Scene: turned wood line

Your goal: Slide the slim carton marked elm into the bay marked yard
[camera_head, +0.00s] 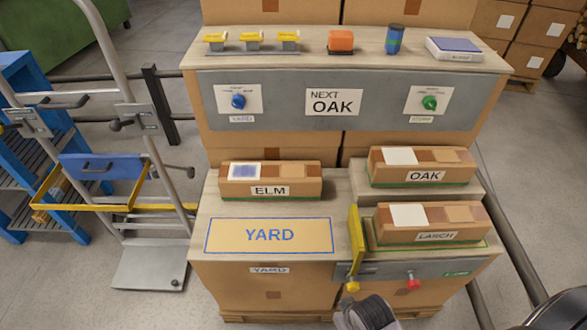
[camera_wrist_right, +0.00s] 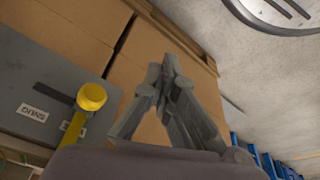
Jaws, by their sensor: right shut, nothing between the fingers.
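The slim carton marked ELM (camera_head: 270,182) lies lengthwise at the back left of the counter, with a white-and-blue patch on top. In front of it is the bay marked YARD (camera_head: 268,236), a blue-outlined empty rectangle. The carton lies behind the outline, outside it. My right gripper (camera_head: 368,314) is low in front of the counter, right of the bay and apart from the carton. In the right wrist view its fingers (camera_wrist_right: 168,72) are together and empty, near the cardboard front. My left gripper is not in view.
A yellow upright plate (camera_head: 356,240) stands between the YARD bay and the LARCH carton (camera_head: 430,222). The OAK carton (camera_head: 422,166) lies behind LARCH. A yellow knob (camera_head: 352,286) and a red knob (camera_head: 413,284) project from the front. A sign (camera_head: 333,102) reads NEXT OAK.

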